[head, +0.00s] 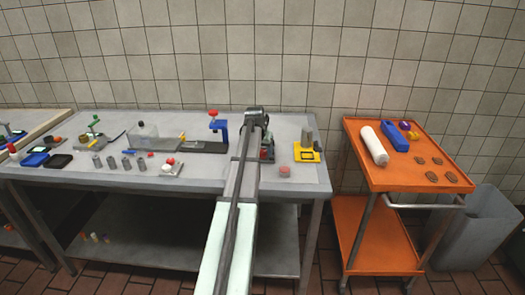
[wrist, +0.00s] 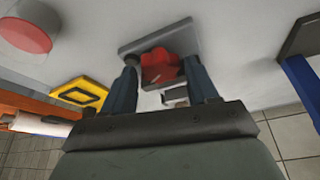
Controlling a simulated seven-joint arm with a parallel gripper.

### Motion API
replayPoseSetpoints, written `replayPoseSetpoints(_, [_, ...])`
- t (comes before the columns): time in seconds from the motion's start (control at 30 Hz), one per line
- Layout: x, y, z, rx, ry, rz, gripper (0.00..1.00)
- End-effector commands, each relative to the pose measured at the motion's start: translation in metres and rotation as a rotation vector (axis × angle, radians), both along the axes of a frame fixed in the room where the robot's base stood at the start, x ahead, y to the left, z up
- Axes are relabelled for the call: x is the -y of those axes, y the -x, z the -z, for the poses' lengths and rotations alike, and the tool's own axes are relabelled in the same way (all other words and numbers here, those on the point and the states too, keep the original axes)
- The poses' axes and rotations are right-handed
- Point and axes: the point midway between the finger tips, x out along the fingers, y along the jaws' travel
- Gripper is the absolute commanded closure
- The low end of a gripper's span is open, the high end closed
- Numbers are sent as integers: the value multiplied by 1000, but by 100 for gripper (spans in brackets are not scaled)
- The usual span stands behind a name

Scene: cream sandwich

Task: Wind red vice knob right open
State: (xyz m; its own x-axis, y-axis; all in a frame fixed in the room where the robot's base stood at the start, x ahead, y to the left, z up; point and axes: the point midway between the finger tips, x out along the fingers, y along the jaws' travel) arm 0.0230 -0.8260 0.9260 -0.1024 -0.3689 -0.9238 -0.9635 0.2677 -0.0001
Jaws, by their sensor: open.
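The red knob (wrist: 158,66) shows in the wrist view on a grey base plate (wrist: 182,33), with a small pale metal part (wrist: 174,95) beside it. My gripper (wrist: 160,72) is open, with one dark finger on each side of the knob. I cannot tell whether either finger touches it. In the head view my arm hides most of the vice; a red and grey bit (head: 268,153) shows just right of the arm. My fingertips are hidden there.
A yellow fixture (head: 306,153) and a red-topped disc (head: 285,170) stand right of the arm. A blue stand with a red top (head: 218,127) is close on the left. An orange trolley (head: 378,182) stands beyond the bench's right end.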

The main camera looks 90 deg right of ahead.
Motion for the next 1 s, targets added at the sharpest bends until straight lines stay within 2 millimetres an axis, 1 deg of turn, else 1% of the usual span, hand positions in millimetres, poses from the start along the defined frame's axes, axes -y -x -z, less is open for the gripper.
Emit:
replayPoseSetpoints(0.33, [1, 0, 2, 0, 0, 0, 42])
replayPoseSetpoints(0.77, [1, 0, 2, 0, 0, 0, 83])
replayPoseSetpoints(1.0, [0, 1, 2, -1, 0, -29, 83])
